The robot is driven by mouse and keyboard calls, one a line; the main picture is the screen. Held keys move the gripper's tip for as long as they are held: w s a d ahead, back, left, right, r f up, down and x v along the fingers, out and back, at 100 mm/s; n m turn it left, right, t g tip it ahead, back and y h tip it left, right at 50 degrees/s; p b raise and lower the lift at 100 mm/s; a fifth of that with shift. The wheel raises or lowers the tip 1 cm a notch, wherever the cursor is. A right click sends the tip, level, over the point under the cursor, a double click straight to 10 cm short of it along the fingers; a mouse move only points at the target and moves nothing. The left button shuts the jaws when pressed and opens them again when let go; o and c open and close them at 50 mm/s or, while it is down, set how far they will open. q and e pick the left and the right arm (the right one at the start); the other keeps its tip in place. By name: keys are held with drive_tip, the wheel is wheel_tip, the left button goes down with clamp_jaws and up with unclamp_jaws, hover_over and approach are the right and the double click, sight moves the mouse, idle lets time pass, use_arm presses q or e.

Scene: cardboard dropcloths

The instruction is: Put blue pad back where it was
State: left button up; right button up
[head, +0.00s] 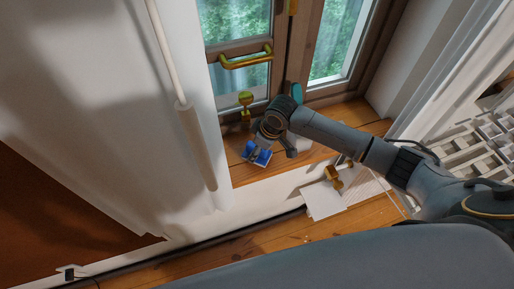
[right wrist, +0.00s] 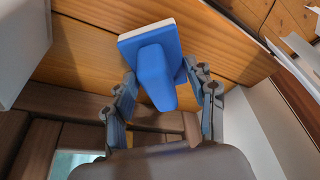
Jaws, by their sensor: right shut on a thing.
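The blue pad (head: 262,158) is a blue block with a raised blue grip and a pale layer on its far side. In the head view it is at the wooden window sill (head: 240,174), under my right gripper (head: 257,146). In the right wrist view the blue pad (right wrist: 150,64) sits between the two fingers of my right gripper (right wrist: 166,92), which is shut on its grip. The pad's pale face is turned toward the wood. I cannot tell whether it touches the sill. My left gripper is not in view.
A window with a brass handle (head: 246,58) stands behind the sill. A brass-coloured object (head: 245,101) is on the sill near the frame. A white curtain (head: 190,140) hangs to the left. White sheets (head: 322,200) lie below the sill at the right.

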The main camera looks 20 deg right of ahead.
sight(267, 157)
drive_tip(key=shift+f, duration=0.4)
drive_tip(key=shift+f, duration=0.1)
drive_tip(key=o, duration=1.3)
drive_tip(key=shift+o, duration=0.2)
drive_tip(key=v, duration=1.2)
drive_tip(key=shift+b, duration=0.35)
drive_tip(key=shift+w, duration=0.1)
